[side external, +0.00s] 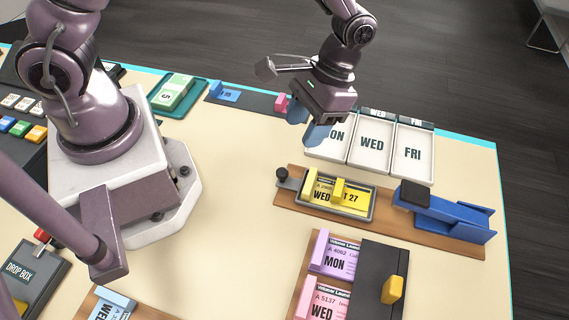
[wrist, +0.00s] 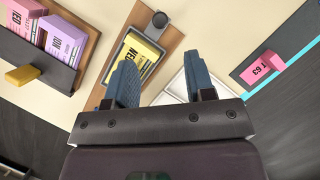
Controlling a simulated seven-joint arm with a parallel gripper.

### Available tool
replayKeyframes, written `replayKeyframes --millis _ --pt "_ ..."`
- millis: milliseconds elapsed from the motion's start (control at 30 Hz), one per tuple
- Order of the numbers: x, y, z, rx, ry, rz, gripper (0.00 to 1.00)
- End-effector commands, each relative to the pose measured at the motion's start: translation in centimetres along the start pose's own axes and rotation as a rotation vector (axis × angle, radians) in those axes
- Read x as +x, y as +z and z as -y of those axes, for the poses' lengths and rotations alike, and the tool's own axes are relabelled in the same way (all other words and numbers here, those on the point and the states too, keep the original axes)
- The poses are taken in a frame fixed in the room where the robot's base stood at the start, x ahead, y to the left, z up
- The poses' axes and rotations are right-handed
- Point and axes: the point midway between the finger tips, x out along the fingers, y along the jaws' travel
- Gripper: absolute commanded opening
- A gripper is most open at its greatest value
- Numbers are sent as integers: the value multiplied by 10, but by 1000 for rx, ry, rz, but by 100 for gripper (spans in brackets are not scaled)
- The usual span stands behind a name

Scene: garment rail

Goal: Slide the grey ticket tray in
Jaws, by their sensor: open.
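The grey ticket tray (side external: 335,211) lies on a brown wooden board (side external: 283,197) and holds a yellow ticket (side external: 352,198) between upright yellow pieces. A round black knob (side external: 282,173) is at its left end. A blue device with a black top (side external: 445,212) stands at the board's right end, with a small gap between it and the tray. My gripper (side external: 307,124) is open and empty, above and behind the tray. In the wrist view my gripper (wrist: 160,60) has its fingers apart, with the knob (wrist: 160,19) beyond them and the tray partly hidden by the left finger.
White day trays (side external: 372,145) stand behind the board. A holder with purple and pink tickets (side external: 333,255) and a dark block (side external: 375,280) is in front. A pink block (side external: 282,102) lies at the back. The table left of the board is clear.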

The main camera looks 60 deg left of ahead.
Motion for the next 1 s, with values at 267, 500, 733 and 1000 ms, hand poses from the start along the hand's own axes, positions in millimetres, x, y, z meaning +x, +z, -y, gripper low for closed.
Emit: replayKeyframes --millis 267,500,733,1000 --pt "61 1 0 0 -1 6 49" --pt "94 1 0 2 -1 3 49" --pt "102 0 0 2 0 0 49" --pt "102 0 0 2 0 0 31"
